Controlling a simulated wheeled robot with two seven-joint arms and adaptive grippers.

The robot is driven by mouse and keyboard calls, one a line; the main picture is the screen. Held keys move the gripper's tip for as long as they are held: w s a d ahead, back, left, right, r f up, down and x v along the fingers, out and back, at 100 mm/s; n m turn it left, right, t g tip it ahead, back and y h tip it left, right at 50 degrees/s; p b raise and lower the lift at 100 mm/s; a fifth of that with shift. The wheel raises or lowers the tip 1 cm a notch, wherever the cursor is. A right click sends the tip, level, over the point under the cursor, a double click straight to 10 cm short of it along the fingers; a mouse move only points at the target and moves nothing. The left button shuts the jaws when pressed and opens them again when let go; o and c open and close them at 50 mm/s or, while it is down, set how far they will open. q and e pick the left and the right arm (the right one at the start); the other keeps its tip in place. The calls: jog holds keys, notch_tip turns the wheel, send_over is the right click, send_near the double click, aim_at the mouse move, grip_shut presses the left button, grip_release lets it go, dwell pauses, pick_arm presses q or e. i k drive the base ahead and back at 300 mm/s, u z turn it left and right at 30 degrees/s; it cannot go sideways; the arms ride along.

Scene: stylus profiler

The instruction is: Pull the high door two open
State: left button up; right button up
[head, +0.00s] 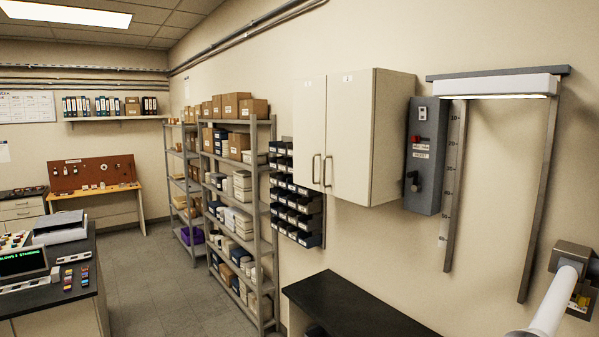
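A cream wall cabinet (385,140) hangs on the right wall with two tall doors, both shut. The left door's handle (316,170) and the right door's handle (328,171) are upright bars side by side near the doors' meeting edges. Neither of my grippers is in view.
A black-topped bench (350,308) stands below the cabinet. Dark bins (308,222) and grey shelves (242,190) stand left of it. A grey switch box (425,155) is to its right. Floor (150,290) is clear between the shelves and the left counter.

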aim_at(347, 163)
jog(key=u, duration=0.7)
jog(key=i, duration=0.85)
jog(key=u, duration=0.6)
jog(key=i, duration=0.95)
jog(key=z, duration=0.75)
jog(key=i, duration=0.75)
jog(key=z, duration=0.6)
